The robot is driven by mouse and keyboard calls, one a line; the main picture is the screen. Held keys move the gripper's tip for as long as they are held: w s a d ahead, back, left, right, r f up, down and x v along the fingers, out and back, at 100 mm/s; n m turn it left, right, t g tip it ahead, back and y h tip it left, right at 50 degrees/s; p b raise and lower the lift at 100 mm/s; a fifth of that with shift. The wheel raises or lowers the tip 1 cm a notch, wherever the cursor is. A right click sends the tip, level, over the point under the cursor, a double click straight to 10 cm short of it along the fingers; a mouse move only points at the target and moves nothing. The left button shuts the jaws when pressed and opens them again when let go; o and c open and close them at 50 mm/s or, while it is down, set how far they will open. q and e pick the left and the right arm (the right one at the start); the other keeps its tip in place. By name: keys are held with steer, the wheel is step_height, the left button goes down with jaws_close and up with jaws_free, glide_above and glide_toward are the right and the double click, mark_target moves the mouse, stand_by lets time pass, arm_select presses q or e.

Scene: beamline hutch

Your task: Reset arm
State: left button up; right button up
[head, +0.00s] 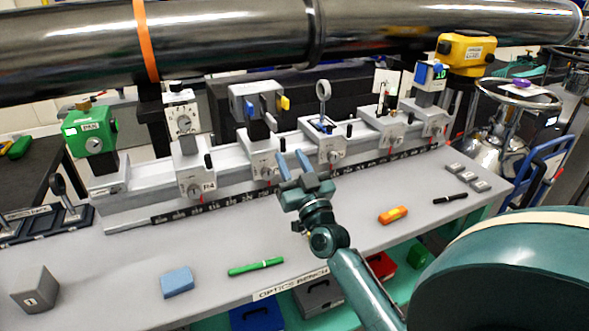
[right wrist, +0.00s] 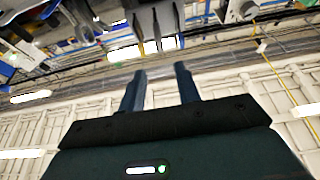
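My right gripper (head: 294,163) is over the optics bench (head: 225,220), close in front of the rail with its mounted carriers. Its two blue fingers are apart with nothing between them. In the right wrist view the fingers (right wrist: 158,85) also stand apart and empty, with a grey mount part (right wrist: 155,20) beyond their tips. My right arm reaches in from the lower right in the head view. My left gripper does not show in either view.
A long dark pipe (head: 230,40) crosses above the rail (head: 130,190). On the bench lie a blue block (head: 177,283), a green marker (head: 256,267), an orange object (head: 393,215), a black pen (head: 450,198) and a grey numbered block (head: 36,290).

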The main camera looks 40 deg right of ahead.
steer(key=shift+v, duration=0.8)
steer(key=s+a+f+n+g+y, duration=0.1)
steer(key=s+a+f+g+y, duration=0.1)
steer(key=a+f, duration=0.2)
steer(key=s+a+f+n+g+y, duration=0.1)
steer(key=s+a+f+n+y, duration=0.1)
steer(key=a+f, duration=0.3)
steer(key=s+a+f+n+g+y+p, duration=0.1)
steer(key=s+a+f+g+y, duration=0.1)
steer(key=a+f, duration=0.3)
steer(key=shift+s+f+n+g+y, duration=0.3)
steer(key=shift+s+f+y, duration=0.2)
steer(key=shift+s+f, duration=0.25)
steer(key=s+a+f+g, duration=0.2)
steer(key=s+a+f, duration=0.2)
steer(key=s, duration=0.2)
steer(key=s+a+f+n+g+y, duration=0.1)
steer(key=s+a+f+g, duration=0.2)
steer(key=s, duration=0.4)
step_height(320, 180, down, 2)
steer(key=shift+s+a+f+g+p, duration=0.15)
steer(key=shift+s+a+g+p, duration=0.15)
steer(key=shift+a, duration=0.5)
steer(key=shift+w, duration=0.1)
